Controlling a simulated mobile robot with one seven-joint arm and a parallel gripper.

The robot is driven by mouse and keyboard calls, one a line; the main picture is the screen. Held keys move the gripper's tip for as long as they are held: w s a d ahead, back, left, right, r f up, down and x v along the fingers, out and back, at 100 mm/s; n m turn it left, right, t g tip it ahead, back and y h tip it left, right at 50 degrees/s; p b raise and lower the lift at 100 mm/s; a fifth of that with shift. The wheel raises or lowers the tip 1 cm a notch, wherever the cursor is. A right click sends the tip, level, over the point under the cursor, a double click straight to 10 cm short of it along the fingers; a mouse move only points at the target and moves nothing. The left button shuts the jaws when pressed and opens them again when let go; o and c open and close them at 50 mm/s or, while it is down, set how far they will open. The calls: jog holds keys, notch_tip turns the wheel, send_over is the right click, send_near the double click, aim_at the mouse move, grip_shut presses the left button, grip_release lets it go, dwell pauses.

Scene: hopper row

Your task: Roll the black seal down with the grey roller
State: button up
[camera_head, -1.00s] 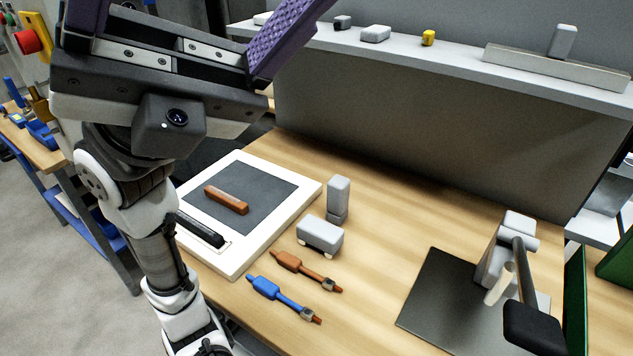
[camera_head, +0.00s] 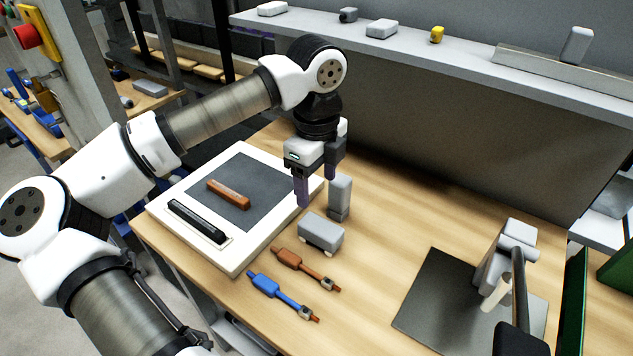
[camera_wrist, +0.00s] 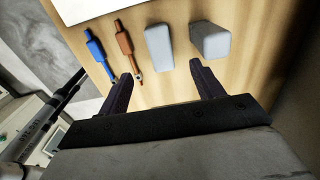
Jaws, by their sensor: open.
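The black seal (camera_head: 197,221) is a dark bar lying along the front edge of a white-framed board (camera_head: 160,206). A low grey block with small pale wheels under it, apparently the grey roller (camera_head: 320,232), stands on the wooden table right of the board. It also shows in the wrist view (camera_wrist: 159,48), beyond the fingertips. My gripper (camera_head: 317,190) is open and empty, pointing down above the table, behind the roller and close to an upright grey block (camera_head: 340,197). Its two dark purple fingers show in the wrist view (camera_wrist: 160,74). I cannot tell its exact height.
An orange bar (camera_head: 228,194) lies on the board's dark panel. Orange (camera_head: 303,266) and blue (camera_head: 281,294) handled tools lie in front of the roller. A dark plate (camera_head: 440,310) with a grey press-like device (camera_head: 505,262) stands at right. The table between is clear. A shelf (camera_head: 470,70) runs behind.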

aim_at(316, 223)
notch_tip(316, 223, down, 14)
jog(key=p, duration=0.3)
jog(key=shift+r, duration=0.1)
jog(key=c, duration=1.2)
jog(key=o, duration=0.8)
jog(key=shift+o, duration=0.2)
jog(key=shift+r, duration=0.1)
jog(key=shift+r, duration=0.85)
jog(key=c, duration=0.8)
